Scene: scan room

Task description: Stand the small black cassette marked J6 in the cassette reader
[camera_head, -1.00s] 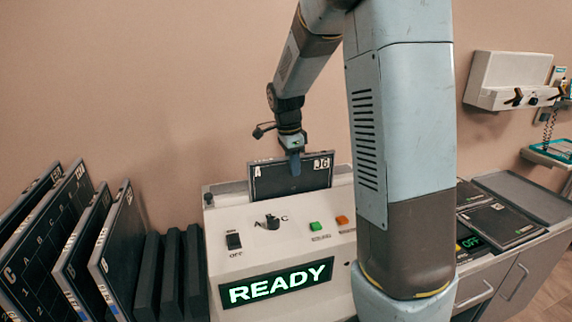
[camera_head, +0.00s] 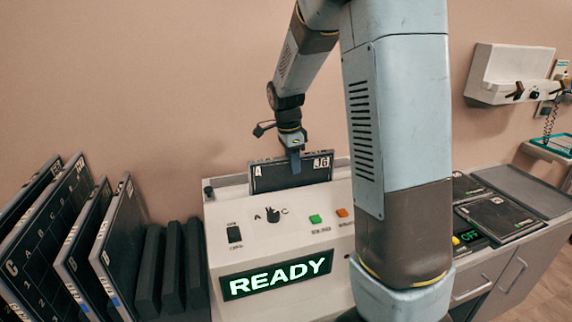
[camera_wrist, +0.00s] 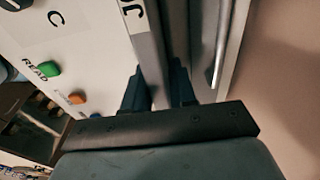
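The black cassette marked J6 (camera_head: 268,179) stands upright at the back of the cassette reader (camera_head: 222,214). Its lower part is hidden behind the reader's top edge. White marks A and J6 show on its upper corners. My gripper (camera_head: 295,160) points down at the middle of its top edge, with one dark finger in front of its face. In the wrist view my gripper (camera_wrist: 160,88) has a finger on each side of the cassette's grey edge (camera_wrist: 148,55) and seems shut on it. Whether the cassette touches the slot bottom is hidden.
The reader's lit display (camera_head: 277,275) says READY. Larger dark cassettes (camera_head: 118,240) lean at the left, beside several black upright dividers (camera_head: 172,265). More dark panels (camera_head: 497,217) lie on the counter at the right. My arm hides the reader's right side.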

